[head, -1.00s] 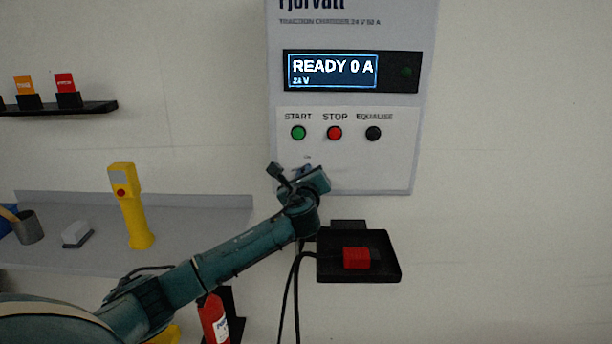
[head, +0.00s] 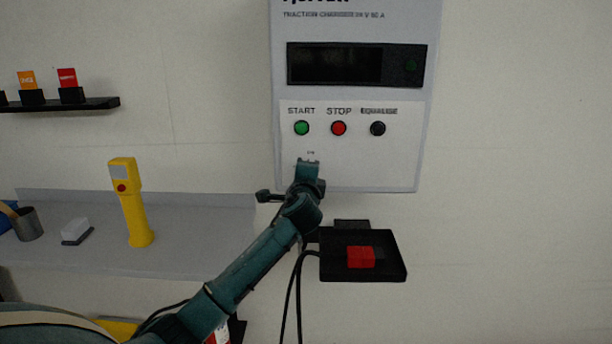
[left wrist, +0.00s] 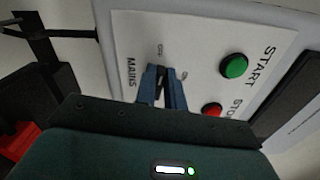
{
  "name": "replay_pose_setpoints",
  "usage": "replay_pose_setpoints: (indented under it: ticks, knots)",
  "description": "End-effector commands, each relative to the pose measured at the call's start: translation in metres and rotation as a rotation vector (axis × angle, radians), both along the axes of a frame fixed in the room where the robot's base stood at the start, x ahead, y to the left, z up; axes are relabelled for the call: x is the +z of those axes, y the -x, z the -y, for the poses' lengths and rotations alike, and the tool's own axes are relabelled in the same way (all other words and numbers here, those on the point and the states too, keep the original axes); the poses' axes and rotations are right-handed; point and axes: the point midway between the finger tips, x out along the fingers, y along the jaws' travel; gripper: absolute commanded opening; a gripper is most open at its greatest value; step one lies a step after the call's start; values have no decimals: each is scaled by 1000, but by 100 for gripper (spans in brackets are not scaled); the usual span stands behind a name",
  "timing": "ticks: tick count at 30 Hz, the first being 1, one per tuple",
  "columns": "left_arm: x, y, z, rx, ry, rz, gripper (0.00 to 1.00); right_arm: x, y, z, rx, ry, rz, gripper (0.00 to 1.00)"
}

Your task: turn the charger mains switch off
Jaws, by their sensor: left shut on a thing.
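The charger (head: 430,110) is a pale wall box with a dark, blank display (head: 335,65). Below it are a green START button (head: 302,128), a red STOP button (head: 339,128) and a black EQUALISE button (head: 378,128). My left gripper (head: 308,162) is at the lower left of its panel. In the left wrist view the blue-green fingers are shut on the dark mains switch (left wrist: 161,78), beside the MAINS lettering, with OFF and ON marks near the tips. The fingers hide most of the switch. My right gripper is not in view.
A black holder (head: 390,262) with a red connector (head: 361,257) sits below the charger, with black cables hanging beside it. A grey shelf (head: 200,225) at left holds a yellow handset (head: 130,205), a white block (head: 76,230) and a cup (head: 27,225). The wall at right is clear.

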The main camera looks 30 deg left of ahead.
Motion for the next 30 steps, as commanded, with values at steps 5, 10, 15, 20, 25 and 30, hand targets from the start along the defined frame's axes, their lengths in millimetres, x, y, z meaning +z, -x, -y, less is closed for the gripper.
replay_pose_setpoints:
  ticks: [5, 10, 15, 20, 25, 30]
  knots:
    - [-2, 0, 0, 2, 81, 49, 0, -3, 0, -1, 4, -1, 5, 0]
    - [-3, 0, 0, 1, 125, 76, 0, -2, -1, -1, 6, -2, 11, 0]
    - [-2, 0, 0, 1, 143, 88, 0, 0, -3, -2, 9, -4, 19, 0]
    - [-2, 0, -1, 1, 147, 91, 0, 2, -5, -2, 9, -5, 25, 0]
    - [-2, 0, -1, 1, 148, 90, 0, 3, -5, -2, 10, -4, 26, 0]
    - [-2, 0, 0, 1, 148, 90, 19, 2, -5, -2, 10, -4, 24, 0]
